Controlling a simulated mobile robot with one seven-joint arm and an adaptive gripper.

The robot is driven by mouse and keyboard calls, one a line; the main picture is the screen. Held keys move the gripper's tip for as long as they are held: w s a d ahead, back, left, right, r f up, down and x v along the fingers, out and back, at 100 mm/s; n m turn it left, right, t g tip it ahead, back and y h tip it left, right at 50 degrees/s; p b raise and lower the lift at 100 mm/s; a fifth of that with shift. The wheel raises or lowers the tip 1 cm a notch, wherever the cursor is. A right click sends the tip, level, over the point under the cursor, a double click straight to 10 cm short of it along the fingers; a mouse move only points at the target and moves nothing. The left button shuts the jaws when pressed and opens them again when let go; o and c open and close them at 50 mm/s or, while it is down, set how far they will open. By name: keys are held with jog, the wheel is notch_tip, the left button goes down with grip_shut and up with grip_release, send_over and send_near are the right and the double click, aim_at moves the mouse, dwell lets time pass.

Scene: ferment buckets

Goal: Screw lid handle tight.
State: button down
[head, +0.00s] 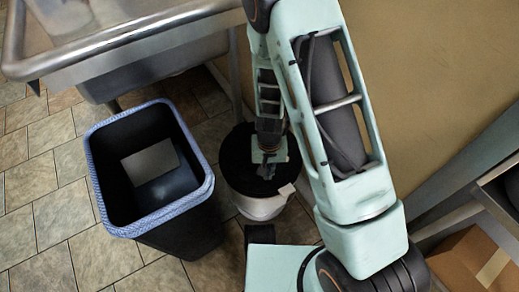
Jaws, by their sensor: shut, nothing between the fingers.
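A white bucket (258,209) stands on the tiled floor in the middle of the head view. A black round lid (236,168) covers its top. My gripper (266,173) is low over the lid, near its middle, and points down. Its dark fingers are shut with nothing between them. I cannot make out the lid handle; the gripper and arm cover that part of the lid. I cannot tell whether the fingers touch the lid. A small pale tag (287,190) shows at the lid's right front edge.
A black bin (178,235) with a blue rim stands close to the bucket's left, a pale sheet inside. A metal sink (130,42) is at upper left. A tan wall (440,70) is behind. A cardboard box (480,262) sits at lower right. Floor is open at lower left.

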aim_at(256, 177)
jog(key=shift+a, duration=0.2)
jog(key=shift+s+a, duration=0.15)
jog(key=shift+a, duration=0.35)
dwell(0.3)
jog(key=shift+a+p, duration=0.4)
jog(key=shift+a, duration=0.7)
jog(key=shift+a+p, duration=0.15)
jog(key=shift+p, duration=0.15)
